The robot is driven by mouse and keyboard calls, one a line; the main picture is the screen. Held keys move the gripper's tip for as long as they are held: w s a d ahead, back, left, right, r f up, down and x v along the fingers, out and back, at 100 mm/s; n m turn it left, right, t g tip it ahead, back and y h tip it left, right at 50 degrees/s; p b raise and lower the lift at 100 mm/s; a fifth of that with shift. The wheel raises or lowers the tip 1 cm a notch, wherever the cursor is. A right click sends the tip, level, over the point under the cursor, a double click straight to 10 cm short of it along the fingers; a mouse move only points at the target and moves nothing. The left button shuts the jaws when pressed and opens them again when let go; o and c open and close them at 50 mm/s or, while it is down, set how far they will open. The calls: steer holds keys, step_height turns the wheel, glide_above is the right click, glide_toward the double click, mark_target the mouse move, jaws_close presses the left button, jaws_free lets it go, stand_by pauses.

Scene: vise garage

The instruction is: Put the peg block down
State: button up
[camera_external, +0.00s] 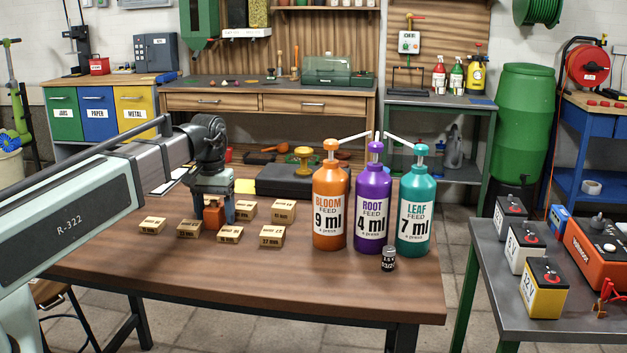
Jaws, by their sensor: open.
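My gripper (214,215) points down over the near left part of the wooden table, its blue fingers apart. An orange piece (213,214) shows between the fingers; I cannot tell whether it is the peg block, or whether it rests on the table. Several small tan blocks with printed labels lie around the gripper: one at the far left (152,226), one just left of the fingers (189,229), one in front of them (229,232), one to the right (271,236) and two behind (245,210) (283,210). The labels are too small to read.
Orange (330,225), purple (371,228) and teal (414,225) pump bottles stand to the right, with a small dark jar (388,259) in front. A black case (285,184) and a yellow knobbed object (304,158) are behind. The table's front strip is clear.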

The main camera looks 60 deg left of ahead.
step_height(320, 180, up, 12)
steer(key=shift+f, duration=0.2)
steer(key=o, duration=0.4)
steer(key=shift+r, duration=0.25)
steer(key=shift+c, duration=0.2)
steer(key=shift+a, duration=0.1)
